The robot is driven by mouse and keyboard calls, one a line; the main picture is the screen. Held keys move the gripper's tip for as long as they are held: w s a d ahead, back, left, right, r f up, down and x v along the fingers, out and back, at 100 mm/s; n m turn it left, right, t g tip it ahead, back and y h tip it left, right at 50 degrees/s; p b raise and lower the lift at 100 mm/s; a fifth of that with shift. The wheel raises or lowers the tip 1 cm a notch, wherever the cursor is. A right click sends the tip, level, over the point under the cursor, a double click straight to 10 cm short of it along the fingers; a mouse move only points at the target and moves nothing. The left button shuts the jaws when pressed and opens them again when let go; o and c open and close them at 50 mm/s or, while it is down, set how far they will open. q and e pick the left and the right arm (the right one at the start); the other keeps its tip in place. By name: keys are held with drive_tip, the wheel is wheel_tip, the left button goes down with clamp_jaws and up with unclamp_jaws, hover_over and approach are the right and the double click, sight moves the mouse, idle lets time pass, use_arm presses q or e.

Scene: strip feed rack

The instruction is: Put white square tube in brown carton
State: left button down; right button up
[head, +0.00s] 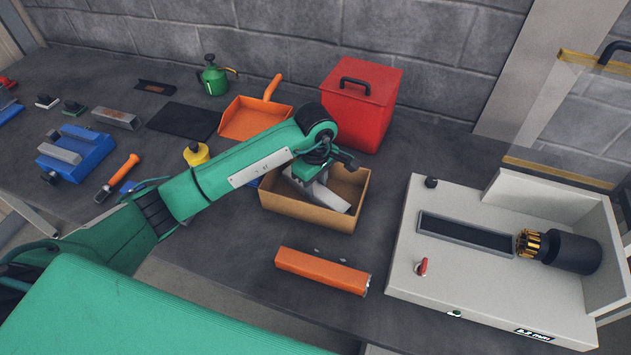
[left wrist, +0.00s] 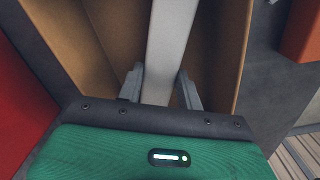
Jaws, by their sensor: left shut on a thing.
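The white square tube (head: 325,195) lies tilted inside the brown carton (head: 312,215), with its lower end toward the carton's front right. My left gripper (head: 318,176) is over the carton and shut on the tube. In the left wrist view the tube (left wrist: 172,40) runs between the two fingers of the left gripper (left wrist: 160,88), with the carton's walls (left wrist: 232,45) on both sides. The tube's far end is partly hidden by my gripper in the head view. I cannot tell whether the tube touches the carton's floor. My right gripper is not in view.
A red lidded bin (head: 358,105) stands right behind the carton. An orange square tube (head: 320,270) lies in front of it. A grey machine (head: 425,285) stands to the right. An orange dustpan (head: 250,120) and a blue block (head: 75,155) are to the left.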

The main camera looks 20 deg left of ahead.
sight(316, 188)
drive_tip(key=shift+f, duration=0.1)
use_arm(q)
drive_tip(key=shift+f+b, duration=0.15)
drive_tip(key=shift+b, duration=0.15)
drive_tip(key=c, duration=1.1)
unclamp_jaws()
drive_tip(key=shift+o, duration=0.9)
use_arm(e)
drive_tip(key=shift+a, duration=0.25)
use_arm(q)
drive_tip(key=shift+r+p, duration=0.3)
drive_tip(key=shift+p, duration=0.05)
drive_tip(key=shift+r+b, duration=0.3)
wheel_tip(316, 188, up, 11)
drive_tip(key=b, duration=0.3)
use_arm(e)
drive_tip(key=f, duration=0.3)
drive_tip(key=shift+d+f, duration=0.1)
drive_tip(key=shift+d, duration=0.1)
